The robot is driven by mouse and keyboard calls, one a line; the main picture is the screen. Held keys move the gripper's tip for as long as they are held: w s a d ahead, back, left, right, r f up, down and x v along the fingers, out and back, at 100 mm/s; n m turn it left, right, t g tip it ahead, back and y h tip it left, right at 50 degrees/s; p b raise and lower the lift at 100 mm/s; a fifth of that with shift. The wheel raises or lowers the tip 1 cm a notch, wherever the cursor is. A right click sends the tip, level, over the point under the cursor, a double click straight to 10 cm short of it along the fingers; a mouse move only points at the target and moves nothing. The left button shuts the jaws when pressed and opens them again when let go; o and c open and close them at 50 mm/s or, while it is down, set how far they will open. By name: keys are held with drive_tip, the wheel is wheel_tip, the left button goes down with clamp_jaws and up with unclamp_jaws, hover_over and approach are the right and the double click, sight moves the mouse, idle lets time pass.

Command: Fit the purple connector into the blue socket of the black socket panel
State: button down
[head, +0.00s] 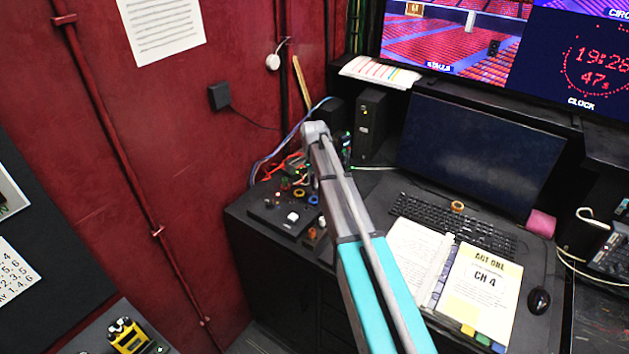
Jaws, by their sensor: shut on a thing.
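In the head view, the black socket panel (268,212) lies on the left end of the dark desk. A yellow ring (299,193) and a blue ring (313,200), which looks like the blue socket, show on it close to my arm. My arm reaches up from the bottom of the picture to a joint above the panel and covers the area to its right. I cannot make out my gripper's fingers; they seem hidden behind my arm. I cannot pick out the purple connector either.
A red looped item (296,162) and bluish-purple cables (268,157) lie behind the panel by the red wall. An open binder (415,250), keyboard (462,222), dark monitor (480,150) and mouse (539,300) fill the desk to the right.

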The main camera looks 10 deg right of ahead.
sight(314, 189)
drive_tip(key=shift+f, duration=0.1)
drive_tip(key=shift+f+b, duration=1.8)
drive_tip(key=shift+b, duration=0.15)
drive_tip(key=shift+f+b, duration=1.6)
idle(3.0)
idle(0.3)
drive_tip(key=shift+c, duration=2.3)
unclamp_jaws()
drive_tip(key=shift+o, duration=0.8)
